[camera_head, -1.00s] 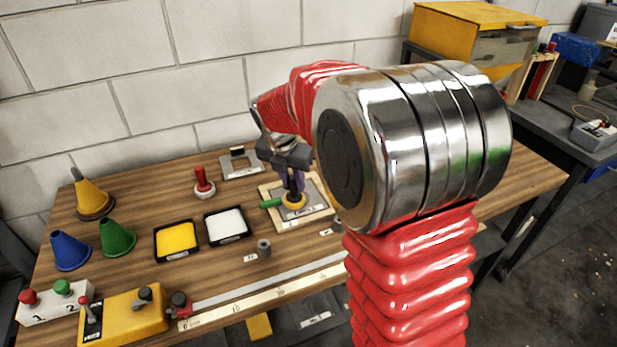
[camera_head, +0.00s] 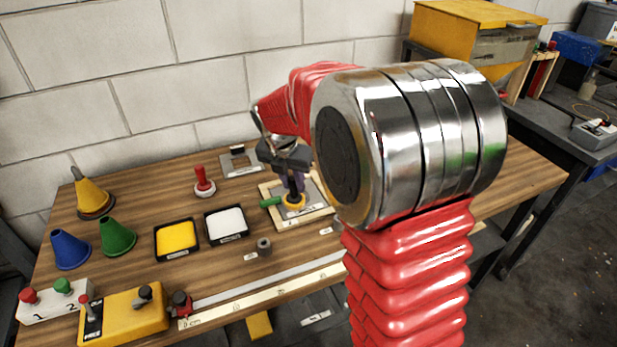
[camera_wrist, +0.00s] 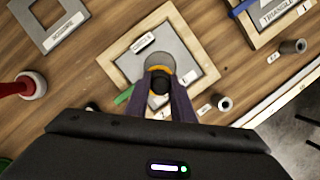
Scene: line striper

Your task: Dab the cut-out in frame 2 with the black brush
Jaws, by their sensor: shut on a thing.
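My gripper (camera_head: 294,184) is shut on the upright black brush (camera_wrist: 160,82), which has a yellow-orange ring at its lower end. The brush stands over the wooden frame (camera_head: 268,203) with a grey plate inside. In the wrist view that frame (camera_wrist: 112,67) shows a rounded grey cut-out (camera_wrist: 157,62), partly hidden by the brush and fingers. The brush overlaps the near part of the cut-out. I cannot tell whether its tip touches. A green clip (camera_head: 271,202) sits on the frame's left edge. The frame's number is not legible.
A red-handled brush (camera_head: 203,183) stands to the left. Yellow (camera_head: 176,238) and white (camera_head: 226,224) paint trays lie nearer. Another framed stencil (camera_wrist: 267,17) is at the wrist view's upper right. A grey plate (camera_wrist: 48,22) lies upper left. A small post (camera_head: 264,247) stands in front.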

